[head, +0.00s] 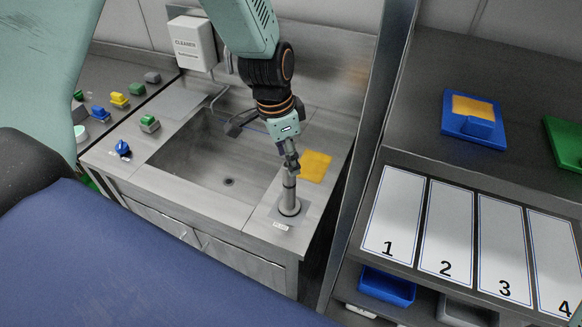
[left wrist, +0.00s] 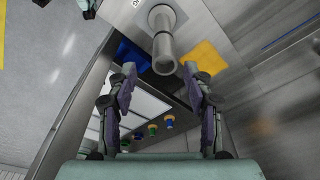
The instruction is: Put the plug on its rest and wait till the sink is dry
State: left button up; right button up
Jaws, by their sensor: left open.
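The plug (head: 290,190) is a grey upright post with a wider lower end. It stands in the round rest (head: 289,207) beside a small label on the deck right of the sink (head: 176,165). My left gripper (head: 289,157) is open at the plug's upper end, pointing down. In the left wrist view, the plug (left wrist: 164,48) lies ahead between the parted fingers (left wrist: 157,85), with gaps on both sides. The sink's dark drain (head: 228,182) is uncovered, and I see no clear standing water. My right gripper is out of view.
A yellow square (head: 315,166) lies behind the plug. A faucet (head: 233,125) reaches over the sink, with a cleaner dispenser (head: 192,43) on the wall. A tall partition (head: 370,130) separates the sink from numbered panels (head: 450,228) at right.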

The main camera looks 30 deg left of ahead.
pick_arm(q)
jog(key=r, duration=0.2)
jog(key=shift+s+a+r, duration=0.1)
jog(key=shift+a+r, duration=0.15)
jog(key=shift+r, duration=0.6)
jog(key=shift+d+r, duration=0.1)
jog(key=shift+r, duration=0.05)
jog(key=shift+s, duration=0.15)
jog(key=shift+w, duration=0.2)
